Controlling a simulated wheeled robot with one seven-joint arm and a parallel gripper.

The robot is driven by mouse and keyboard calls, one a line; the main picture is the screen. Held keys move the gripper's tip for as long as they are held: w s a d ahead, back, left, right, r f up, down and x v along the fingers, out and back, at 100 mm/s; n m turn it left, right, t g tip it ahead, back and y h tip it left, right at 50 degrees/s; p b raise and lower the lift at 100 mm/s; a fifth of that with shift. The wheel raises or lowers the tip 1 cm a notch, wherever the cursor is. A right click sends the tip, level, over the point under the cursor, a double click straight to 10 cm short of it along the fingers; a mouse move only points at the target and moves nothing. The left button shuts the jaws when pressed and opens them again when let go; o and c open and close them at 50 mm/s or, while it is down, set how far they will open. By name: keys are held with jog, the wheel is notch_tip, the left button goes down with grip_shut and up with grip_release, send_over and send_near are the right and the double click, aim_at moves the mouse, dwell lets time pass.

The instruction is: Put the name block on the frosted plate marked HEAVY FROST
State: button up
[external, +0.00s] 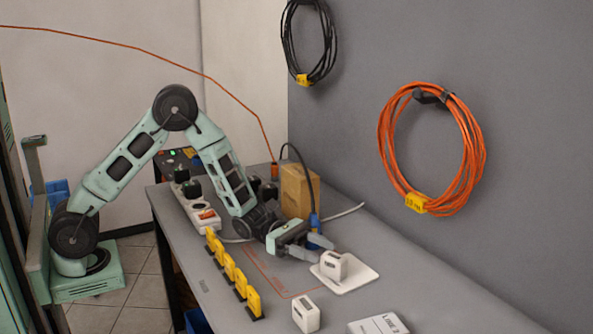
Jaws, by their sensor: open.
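My gripper (328,253) is open, low over the grey table, its fingers pointing right. A small white block (334,265) with dark marking stands on a pale square plate (356,278), just beyond and below the fingertips. I cannot tell whether the fingers touch it. A second white block (306,314) with a dark label stands on the bare table nearer the camera. Another pale plate (378,325), with lettering like "LINE 2", is cut off at the bottom edge. The lettering on the blocks is too small to read, and no HEAVY FROST marking is legible.
A row of yellow cards (228,268) in dark holders stands along the table's left side. Behind my arm are a cardboard box (297,190), a white power strip (197,203) and cables. Orange cable (431,150) hangs on the wall. The table at right is clear.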

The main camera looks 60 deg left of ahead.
jog(key=v, duration=0.5)
jog(key=shift+s+a, duration=0.15)
jog(key=shift+a, duration=0.2)
